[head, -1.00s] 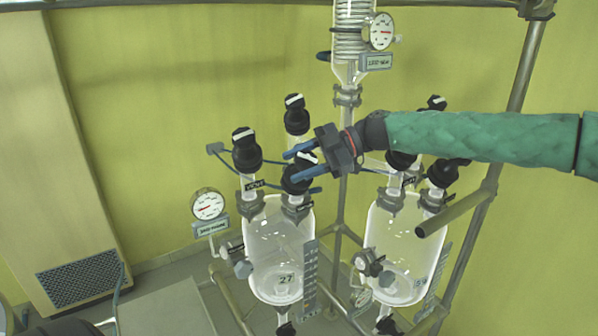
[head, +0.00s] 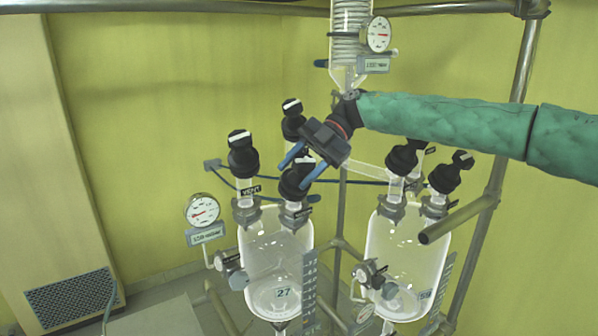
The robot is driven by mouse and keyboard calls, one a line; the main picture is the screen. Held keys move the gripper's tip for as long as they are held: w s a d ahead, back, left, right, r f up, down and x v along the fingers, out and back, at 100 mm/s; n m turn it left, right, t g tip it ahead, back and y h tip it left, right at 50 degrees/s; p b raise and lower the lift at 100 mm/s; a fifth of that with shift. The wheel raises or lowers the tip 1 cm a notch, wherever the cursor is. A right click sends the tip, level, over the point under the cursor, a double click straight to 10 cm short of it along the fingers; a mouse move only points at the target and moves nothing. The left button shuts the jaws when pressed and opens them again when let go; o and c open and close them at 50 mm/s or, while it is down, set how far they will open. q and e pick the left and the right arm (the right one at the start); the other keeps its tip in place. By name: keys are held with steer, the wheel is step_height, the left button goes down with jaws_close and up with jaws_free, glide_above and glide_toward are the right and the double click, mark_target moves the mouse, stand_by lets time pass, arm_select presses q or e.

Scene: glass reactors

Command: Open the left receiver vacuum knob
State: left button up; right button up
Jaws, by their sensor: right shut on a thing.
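The left receiver (head: 275,262) is a clear glass vessel marked 27, with several black knobs above it. My right gripper (head: 292,176) reaches in from the right, its blue fingers pointing down and left. It is shut on the front right black knob (head: 296,184) of the left receiver, one finger on each side. The gripper body hides part of this knob's top. The label below this knob is too small to read. The knob to its left (head: 243,158) carries a VENT label. Another black knob (head: 292,122) stands behind the gripper. My left gripper is not in view.
A second glass receiver (head: 405,260) with its own black knobs stands to the right. A round gauge (head: 202,211) is left of the left receiver, and another gauge (head: 378,35) is by the coil condenser (head: 350,30). Metal frame bars (head: 500,130) stand on the right.

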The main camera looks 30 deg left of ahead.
steer(key=shift+r, duration=0.2)
steer(key=o, duration=1)
steer(key=shift+f, duration=0.1)
